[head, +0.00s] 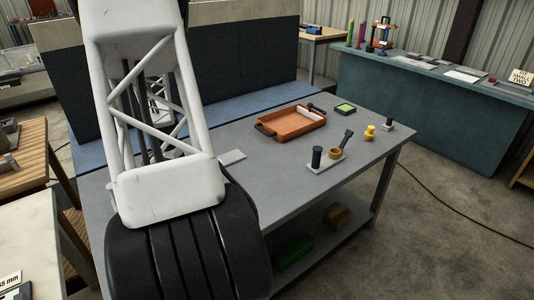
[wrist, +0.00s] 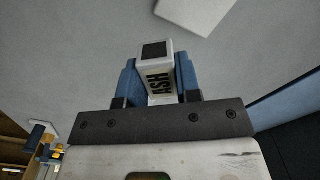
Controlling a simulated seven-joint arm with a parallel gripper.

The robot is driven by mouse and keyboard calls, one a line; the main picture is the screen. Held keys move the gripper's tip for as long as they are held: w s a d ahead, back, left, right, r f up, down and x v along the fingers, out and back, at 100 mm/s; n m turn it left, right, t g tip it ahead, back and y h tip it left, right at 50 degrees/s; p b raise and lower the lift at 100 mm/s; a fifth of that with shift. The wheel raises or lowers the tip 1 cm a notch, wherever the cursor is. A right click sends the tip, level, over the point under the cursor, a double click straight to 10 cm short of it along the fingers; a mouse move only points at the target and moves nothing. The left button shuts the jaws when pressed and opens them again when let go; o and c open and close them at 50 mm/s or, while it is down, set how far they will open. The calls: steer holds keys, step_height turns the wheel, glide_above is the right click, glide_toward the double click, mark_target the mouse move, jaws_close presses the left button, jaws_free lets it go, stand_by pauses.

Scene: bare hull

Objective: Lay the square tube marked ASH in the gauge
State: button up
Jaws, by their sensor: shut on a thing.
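The square tube (wrist: 157,72), pale with a dark square end, stands between the blue fingers of my gripper (wrist: 157,80) in the wrist view. Dark letters run along its side, turned in the picture; they look like ASH, but I cannot read each one surely. My gripper is shut on the tube, with a finger against each side. In the head view my own arm hides the gripper and tube. I cannot make out for certain which thing is the gauge; a sign ending in "mm" (head: 10,280) shows at the lower left edge, with a dark thing beside it, cut off.
A blue-grey panel stands behind.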

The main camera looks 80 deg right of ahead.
steer(key=s+m, duration=0.1)
steer(key=s, duration=0.4)
steer(key=s+d+m, duration=0.1)
steer(key=s, duration=0.4)
steer(key=s+d+m, duration=0.1)
steer(key=s, duration=0.3)
steer(key=shift+s+d+f, duration=0.15)
steer(key=shift+s+f, duration=0.2)
steer(key=shift+s, duration=0.05)
steer(key=s+m, duration=0.1)
steer(key=s, duration=0.3)
steer(key=s+m, duration=0.1)
steer(key=s, duration=0.4)
steer(key=s+a+f+m, duration=0.1)
steer(key=s+m, duration=0.1)
steer(key=s, duration=0.3)
steer(key=shift+s, duration=0.1)
steer(key=shift+d, duration=0.2)
glide_above(249, 165)
steer(key=shift+f, duration=0.7)
steer(key=shift+f, duration=1.75)
steer(key=shift+f, duration=0.1)
